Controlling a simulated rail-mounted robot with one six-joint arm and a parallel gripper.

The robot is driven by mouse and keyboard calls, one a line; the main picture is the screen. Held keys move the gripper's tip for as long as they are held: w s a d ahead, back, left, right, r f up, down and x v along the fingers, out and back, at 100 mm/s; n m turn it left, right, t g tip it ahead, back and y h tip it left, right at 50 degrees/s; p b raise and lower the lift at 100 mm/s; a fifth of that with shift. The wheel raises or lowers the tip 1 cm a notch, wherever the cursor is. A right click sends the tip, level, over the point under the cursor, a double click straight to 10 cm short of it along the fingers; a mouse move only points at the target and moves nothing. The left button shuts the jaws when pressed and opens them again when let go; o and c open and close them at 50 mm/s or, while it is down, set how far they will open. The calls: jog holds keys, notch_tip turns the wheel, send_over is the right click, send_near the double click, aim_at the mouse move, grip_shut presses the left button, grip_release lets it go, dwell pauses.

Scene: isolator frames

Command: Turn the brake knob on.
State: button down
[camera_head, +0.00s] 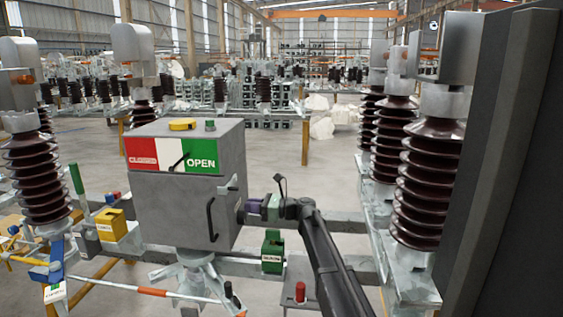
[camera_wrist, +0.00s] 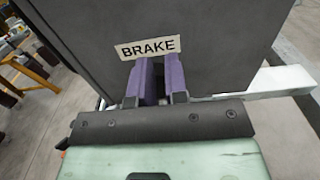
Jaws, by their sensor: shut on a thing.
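The grey control box (camera_head: 188,205) stands at the centre left in the head view, with a red CLOSED and green OPEN panel on top. In the wrist view, a white BRAKE label (camera_wrist: 148,47) is on its dark grey side face (camera_wrist: 215,45). My gripper (camera_wrist: 158,70) has its purple fingers just below this label, against the face, shut on the brake knob. The knob is hidden between the fingers, so its turn position cannot be told. In the head view, my gripper (camera_head: 247,210) meets the box's right side.
A black door handle (camera_head: 211,219) is on the box front. A green block (camera_head: 272,251) and a red-capped post (camera_head: 300,292) stand below my arm. Brown ribbed insulators (camera_head: 428,180) rise at the right, and another (camera_head: 38,178) at the left. Grey beams run behind the box.

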jog(key=shift+w+a+f, duration=0.15)
jog(key=shift+a+f, duration=0.05)
jog(key=shift+a, duration=0.15)
jog(key=shift+w+r+p, duration=0.3)
jog(key=shift+w+p, duration=0.05)
jog(key=shift+p, duration=0.05)
jog(key=shift+d, duration=0.1)
jog(key=shift+s+d+f, duration=0.1)
jog(key=shift+s+d, duration=0.05)
jog(key=shift+d, duration=0.7)
jog(key=shift+s+d, duration=0.2)
jog(key=shift+d, duration=0.7)
jog(key=shift+s+d+f, duration=0.1)
jog(key=shift+s+d, duration=0.05)
jog(key=shift+d, duration=0.7)
jog(key=a, duration=0.1)
jog(key=s+a, duration=0.1)
jog(key=a, duration=0.1)
jog(key=s+a, duration=0.1)
jog(key=shift+s+a+f, duration=0.15)
jog(key=shift+s+a, duration=0.05)
jog(key=shift+a, duration=0.2)
jog(key=shift+w+a, duration=0.1)
jog(key=shift+a, duration=0.3)
